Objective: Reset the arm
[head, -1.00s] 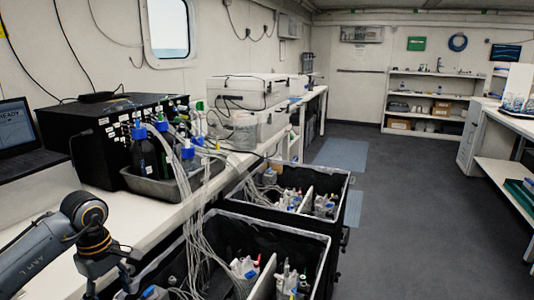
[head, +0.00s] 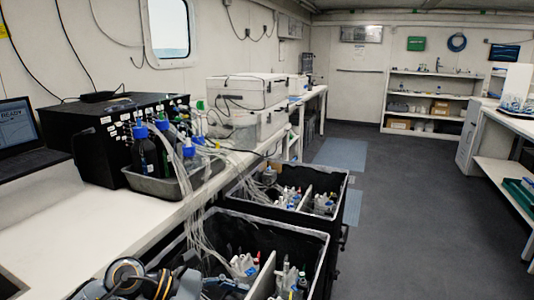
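Part of my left arm (head: 126,274) shows at the bottom edge of the head view, low in front of the bench and the near black bin. Its dark joint with an orange ring is visible, but the gripper fingers are not. My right arm and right gripper are out of view.
A white bench (head: 60,235) runs along the left with a laptop (head: 18,128), a black box (head: 95,150) and a grey tray (head: 150,186) of bottles. Black bins (head: 325,255) with tubing stand beside it. The grey floor (head: 410,210) to the right is clear.

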